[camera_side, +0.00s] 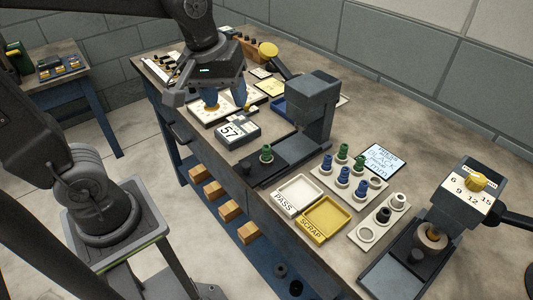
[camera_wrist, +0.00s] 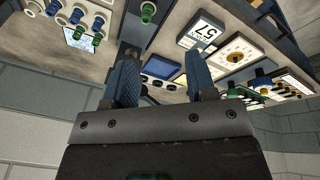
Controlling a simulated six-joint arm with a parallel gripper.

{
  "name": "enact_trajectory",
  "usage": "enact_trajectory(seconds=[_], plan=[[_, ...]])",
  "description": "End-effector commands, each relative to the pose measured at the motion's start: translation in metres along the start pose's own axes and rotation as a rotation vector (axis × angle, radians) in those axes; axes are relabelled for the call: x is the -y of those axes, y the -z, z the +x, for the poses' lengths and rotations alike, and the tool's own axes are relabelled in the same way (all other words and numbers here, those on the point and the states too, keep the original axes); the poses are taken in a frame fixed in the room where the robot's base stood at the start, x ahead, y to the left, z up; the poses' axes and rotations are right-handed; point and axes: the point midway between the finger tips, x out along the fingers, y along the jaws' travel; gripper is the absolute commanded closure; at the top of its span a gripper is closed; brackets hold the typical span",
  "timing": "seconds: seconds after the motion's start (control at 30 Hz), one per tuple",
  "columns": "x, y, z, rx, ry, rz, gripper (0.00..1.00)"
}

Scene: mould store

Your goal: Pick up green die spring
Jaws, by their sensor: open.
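A green die spring (camera_side: 266,153) stands upright on the dark base of the grey press-like fixture; it also shows at the top of the wrist view (camera_wrist: 148,11). More green springs (camera_side: 342,152) stand with blue springs (camera_side: 362,187) on a pale rack to the right of the fixture. My gripper (camera_side: 226,101) is open with nothing between its blue fingers. It is above the bench, left of and behind the fixture, over a white plate with a yellow-brown round part. In the wrist view my gripper's fingers (camera_wrist: 163,60) are spread apart, away from the springs.
The grey fixture (camera_side: 311,105) rises between my gripper and the rack. A block marked 57 (camera_side: 238,131) lies beside it. A white PASS tray (camera_side: 299,193) and yellow SCRAP tray (camera_side: 325,217) sit at the bench front. A dial machine (camera_side: 471,192) stands at the right.

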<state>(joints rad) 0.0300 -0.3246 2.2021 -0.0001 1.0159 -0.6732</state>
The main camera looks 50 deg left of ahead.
Motion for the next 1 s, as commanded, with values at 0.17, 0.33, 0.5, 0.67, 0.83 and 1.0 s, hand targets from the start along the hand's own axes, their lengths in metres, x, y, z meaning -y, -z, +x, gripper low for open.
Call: enact_trajectory(seconds=[0.17, 0.33, 0.5, 0.67, 0.83, 1.0], plan=[[-0.031, 0.029, 0.031, 0.096, 0.108, -0.359, 0.49], [-0.047, 0.043, 0.054, 0.130, 0.186, -0.582, 0.49], [-0.051, 0.046, 0.067, 0.137, 0.216, -0.661, 0.49], [-0.046, 0.040, 0.092, 0.139, 0.220, -0.663, 0.49], [-0.041, 0.034, 0.124, 0.139, 0.220, -0.662, 0.49], [-0.039, 0.031, 0.142, 0.137, 0.216, -0.662, 0.49]])
